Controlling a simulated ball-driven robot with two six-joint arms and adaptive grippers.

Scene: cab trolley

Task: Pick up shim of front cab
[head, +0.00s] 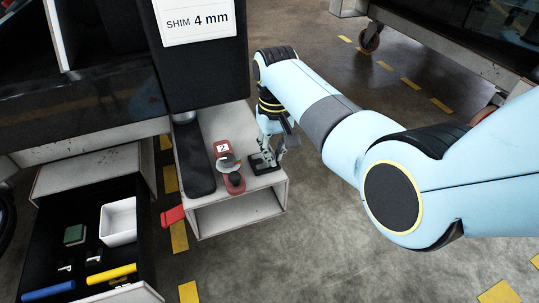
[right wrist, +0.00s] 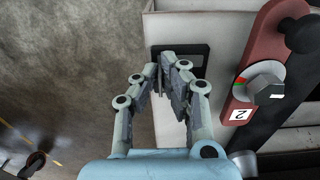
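My right gripper (head: 268,150) reaches down to the white shelf box (head: 240,215) in the head view. In the right wrist view its fingertips (right wrist: 163,68) are close together at a black square holder (right wrist: 200,50) on the shelf's top. The same black holder (head: 262,166) shows under the fingers in the head view. I cannot make out the shim itself; the fingers cover the middle of the holder. Whether they are shut on something thin cannot be told. A sign (head: 194,20) above reads "SHIM 4 mm". My left gripper is out of view.
A red unit with a grey knob (head: 228,165) and a label "2" stands close left of the gripper. An open drawer (head: 85,240) at lower left holds a white bin (head: 118,222) and blue and yellow tools.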

